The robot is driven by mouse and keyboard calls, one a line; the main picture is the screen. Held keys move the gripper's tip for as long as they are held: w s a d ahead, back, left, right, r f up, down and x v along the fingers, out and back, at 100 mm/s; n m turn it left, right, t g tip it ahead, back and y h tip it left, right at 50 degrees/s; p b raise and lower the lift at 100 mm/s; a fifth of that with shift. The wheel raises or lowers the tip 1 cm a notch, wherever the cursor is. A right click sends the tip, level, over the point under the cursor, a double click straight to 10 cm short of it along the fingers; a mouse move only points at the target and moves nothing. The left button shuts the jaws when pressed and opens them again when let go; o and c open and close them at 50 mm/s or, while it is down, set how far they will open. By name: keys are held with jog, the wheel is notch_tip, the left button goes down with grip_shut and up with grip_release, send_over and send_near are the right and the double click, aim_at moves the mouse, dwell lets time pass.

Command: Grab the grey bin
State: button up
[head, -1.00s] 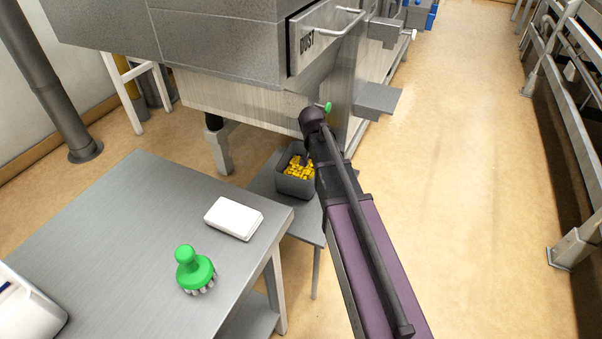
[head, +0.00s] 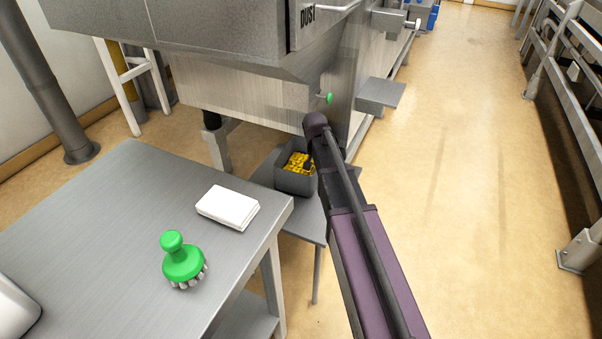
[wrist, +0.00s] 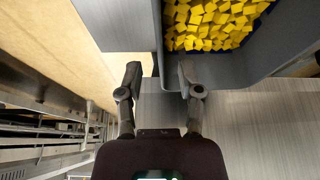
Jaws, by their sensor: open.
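The grey bin (head: 293,181) stands on a low grey stand under the machine in the head view and holds many yellow pieces. In the wrist view the bin's grey wall (wrist: 262,58) and the yellow pieces (wrist: 210,25) fill the upper right. My gripper (wrist: 155,78) is open and empty in the wrist view. Its right fingertip is close to the bin's lower left corner; I cannot tell if they touch. Its left finger is out to the left, clear of the bin. In the head view my arm hides the gripper's fingers and the bin's right edge.
The low stand (head: 309,222) has a bare part in front of the bin. A steel table (head: 130,215) at left carries a green brush (head: 183,262) and a white block (head: 228,207). The machine (head: 240,105) overhangs behind the bin. The floor (head: 470,170) at right is open.

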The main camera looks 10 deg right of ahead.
jog(key=shift+w+f, duration=0.1)
jog(key=shift+f, duration=0.25)
jog(key=shift+b+x, duration=2.45)
jog(key=shift+x, duration=0.1)
jog(key=shift+w+r, duration=0.1)
grip_shut()
